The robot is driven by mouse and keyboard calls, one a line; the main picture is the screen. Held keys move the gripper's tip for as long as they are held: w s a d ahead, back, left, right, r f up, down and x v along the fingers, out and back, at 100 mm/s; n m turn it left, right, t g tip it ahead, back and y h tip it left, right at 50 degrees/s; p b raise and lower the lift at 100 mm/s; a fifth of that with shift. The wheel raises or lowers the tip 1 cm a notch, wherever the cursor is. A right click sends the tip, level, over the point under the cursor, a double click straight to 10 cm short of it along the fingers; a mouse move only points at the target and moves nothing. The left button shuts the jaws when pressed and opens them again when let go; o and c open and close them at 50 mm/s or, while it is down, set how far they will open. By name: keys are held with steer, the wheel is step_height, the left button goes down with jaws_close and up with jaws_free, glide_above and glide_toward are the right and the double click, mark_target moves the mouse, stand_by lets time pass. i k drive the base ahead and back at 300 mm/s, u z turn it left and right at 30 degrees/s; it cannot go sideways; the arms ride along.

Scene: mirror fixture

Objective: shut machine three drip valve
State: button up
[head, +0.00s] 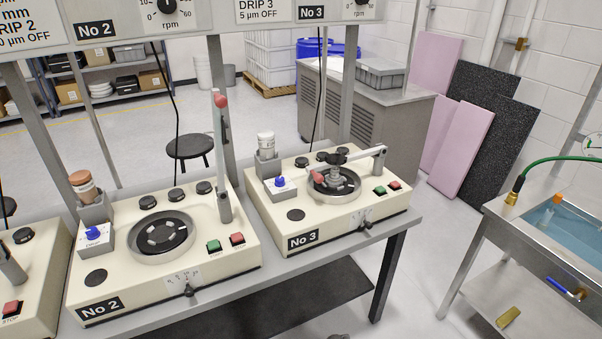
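Machine No 3 (345,213) is a cream bench unit at the right end of the grey table in the head view. Its blue drip valve knob (280,181) sits on a white block (281,191) at the machine's left side. The knob is too small to tell whether it is open or shut. A white-capped bottle (265,143) stands in a grey holder (267,164) just behind the valve. My gripper is not in view, and nothing is seen touching the valve.
A red-tipped arm (355,161) lies across No 3's round plate. Machine No 2 (135,285), at left, has its own blue knob (92,232) and a raised arm (221,150). Frame posts rise behind the machines. A sink (560,235) stands at right, with floor between.

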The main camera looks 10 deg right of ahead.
mark_target(280, 182)
steer(key=z, duration=0.65)
steer(key=k, duration=1)
steer(key=u, duration=0.7)
steer(key=i, duration=1)
steer(key=z, duration=0.05)
